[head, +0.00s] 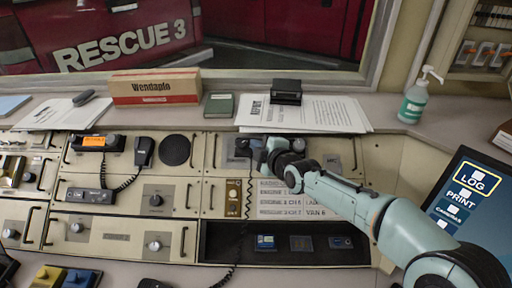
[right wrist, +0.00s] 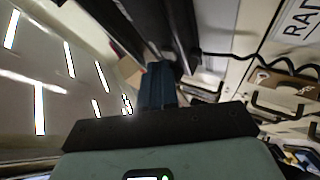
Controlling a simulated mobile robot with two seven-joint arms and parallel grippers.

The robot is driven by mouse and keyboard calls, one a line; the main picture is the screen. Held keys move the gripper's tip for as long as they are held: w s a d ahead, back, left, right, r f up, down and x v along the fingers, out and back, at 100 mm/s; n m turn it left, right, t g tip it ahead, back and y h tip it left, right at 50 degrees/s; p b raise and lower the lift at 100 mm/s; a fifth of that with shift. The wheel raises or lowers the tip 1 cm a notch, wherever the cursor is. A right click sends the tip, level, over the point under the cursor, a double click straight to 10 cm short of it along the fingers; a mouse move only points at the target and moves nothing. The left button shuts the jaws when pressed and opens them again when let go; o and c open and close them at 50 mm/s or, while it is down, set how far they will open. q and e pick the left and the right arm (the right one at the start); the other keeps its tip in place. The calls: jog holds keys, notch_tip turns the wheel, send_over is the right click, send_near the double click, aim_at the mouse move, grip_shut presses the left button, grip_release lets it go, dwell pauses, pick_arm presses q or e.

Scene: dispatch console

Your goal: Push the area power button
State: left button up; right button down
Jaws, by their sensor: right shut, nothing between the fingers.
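My right gripper (head: 262,150) is shut and empty at the upper middle of the beige console, close to its face. I cannot tell if it touches the panel. In the right wrist view its fingers (right wrist: 157,86) are together, pointing at dark parts of the panel. No button labelled area power can be read in either view; the gripper and my right arm hide part of the panel there. A brown switch plate (head: 233,193) sits just below and left of the gripper. My left gripper is not in view.
A black coiled cord (head: 248,196) hangs close below the gripper. Papers (head: 308,112) and a black box (head: 286,91) lie on the ledge above. A sanitizer bottle (head: 414,100) stands at the right, and a screen (head: 470,195) tilts below it. A handset (head: 144,151) hangs at the left.

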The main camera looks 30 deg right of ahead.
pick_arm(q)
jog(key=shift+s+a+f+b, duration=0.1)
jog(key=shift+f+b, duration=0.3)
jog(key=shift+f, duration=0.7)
pick_arm(e)
jog(key=shift+w+f, duration=0.1)
jog(key=shift+f, duration=0.35)
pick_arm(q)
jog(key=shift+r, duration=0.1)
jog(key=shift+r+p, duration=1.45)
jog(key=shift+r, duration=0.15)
pick_arm(e)
jog(key=shift+s+a+r, duration=0.15)
jog(key=shift+s+r, duration=0.15)
jog(key=shift+r, duration=0.35)
pick_arm(q)
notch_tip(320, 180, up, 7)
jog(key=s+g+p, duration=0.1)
jog(key=p, duration=0.7)
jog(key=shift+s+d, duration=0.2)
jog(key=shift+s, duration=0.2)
pick_arm(e)
notch_tip(320, 180, up, 5)
jog(key=s+a, duration=0.1)
jog(key=s, duration=0.1)
jog(key=shift+s+a, duration=0.35)
jog(key=shift+s, duration=0.05)
